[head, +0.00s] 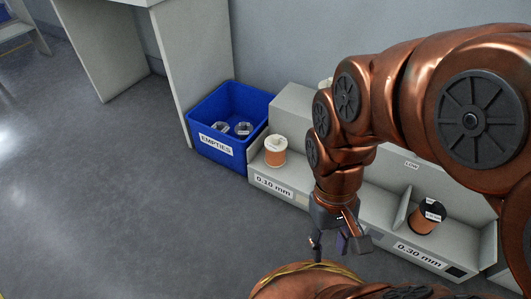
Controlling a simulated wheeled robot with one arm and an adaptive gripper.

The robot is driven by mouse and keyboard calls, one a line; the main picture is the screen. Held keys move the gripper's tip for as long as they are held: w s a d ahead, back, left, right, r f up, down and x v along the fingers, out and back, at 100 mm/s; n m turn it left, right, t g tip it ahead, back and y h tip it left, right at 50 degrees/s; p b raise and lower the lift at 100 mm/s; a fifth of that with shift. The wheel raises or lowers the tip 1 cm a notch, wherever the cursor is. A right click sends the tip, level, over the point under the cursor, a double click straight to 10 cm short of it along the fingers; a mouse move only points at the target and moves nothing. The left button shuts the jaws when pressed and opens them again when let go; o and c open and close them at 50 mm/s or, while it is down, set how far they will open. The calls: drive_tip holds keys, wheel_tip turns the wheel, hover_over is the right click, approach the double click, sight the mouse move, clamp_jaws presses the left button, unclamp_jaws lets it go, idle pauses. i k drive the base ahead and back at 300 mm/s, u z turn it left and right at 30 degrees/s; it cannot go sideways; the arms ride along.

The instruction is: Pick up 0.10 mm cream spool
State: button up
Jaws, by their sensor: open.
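The cream spool (275,150), with cream flanges and copper-coloured wire, stands upright in the left bay of the grey rack (262,172). The label on the rack's front below it (273,187) reads 0.10 mm. My gripper (334,245) points down, open and apart from the spool, to the right of it and nearer the camera. I see nothing between its fingers. My arm hides the middle of the rack.
A blue bin (233,103) labelled EMPTIES, with a few pale empty spools inside, stands left of the rack. A black-flanged copper spool (427,217) sits in the 0.30 mm bay at right. A grey bench (120,50) stands behind left. The floor at left is clear.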

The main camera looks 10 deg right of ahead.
sight(275, 145)
drive_tip(key=u, duration=2.2)
drive_tip(key=i, duration=1.55)
drive_tip(key=z, duration=3)
drive_tip(key=i, duration=0.5)
drive_tip(key=u, duration=0.1)
